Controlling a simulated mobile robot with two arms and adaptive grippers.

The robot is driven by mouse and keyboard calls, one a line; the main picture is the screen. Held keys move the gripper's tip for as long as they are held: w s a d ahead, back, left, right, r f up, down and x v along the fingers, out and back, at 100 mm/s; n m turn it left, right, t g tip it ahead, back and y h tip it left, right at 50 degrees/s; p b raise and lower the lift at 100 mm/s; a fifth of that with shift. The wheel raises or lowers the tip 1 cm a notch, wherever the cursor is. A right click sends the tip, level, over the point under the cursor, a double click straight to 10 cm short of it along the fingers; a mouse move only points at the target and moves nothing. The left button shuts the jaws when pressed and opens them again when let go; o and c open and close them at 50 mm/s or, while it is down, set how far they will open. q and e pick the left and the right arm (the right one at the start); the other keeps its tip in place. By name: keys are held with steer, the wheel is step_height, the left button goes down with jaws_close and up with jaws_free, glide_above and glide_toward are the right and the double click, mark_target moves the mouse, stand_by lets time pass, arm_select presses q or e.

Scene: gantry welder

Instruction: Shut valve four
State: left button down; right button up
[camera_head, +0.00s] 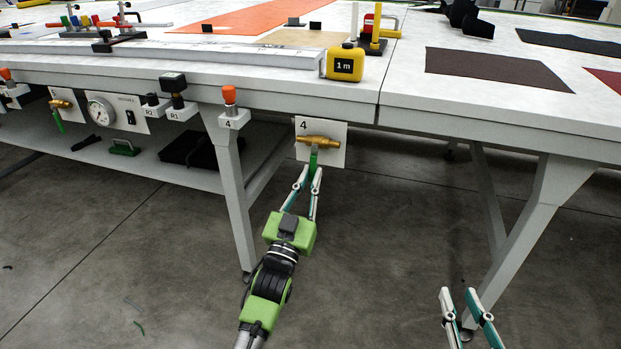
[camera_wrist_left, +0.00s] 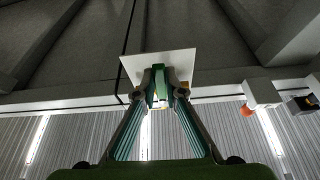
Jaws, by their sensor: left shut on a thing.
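Valve four is a brass valve (camera_head: 324,141) on a white plate marked 4 (camera_head: 335,155), below the table's front edge. Its green handle (camera_head: 314,158) hangs down from the brass body, which lies level. My left gripper (camera_head: 314,172) comes from below and is shut on the green handle. In the left wrist view the fingertips (camera_wrist_left: 161,84) close around the handle in front of the white plate (camera_wrist_left: 187,62). My right gripper (camera_head: 458,291) is at the lower right, empty, with its fingertips apart, well away from the valve.
A table leg (camera_head: 228,180) stands left of my left arm, and another leg (camera_head: 540,220) stands at the right. An orange-topped knob on a block marked 4 (camera_head: 231,110) is left of the valve. A yellow tape measure (camera_head: 345,63) lies on the table above. The floor below is open.

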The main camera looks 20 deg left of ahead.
arm_select(q)
steer(key=c, duration=2.1)
jaws_free()
steer(key=v, duration=1.2)
steer(key=shift+a, duration=0.1)
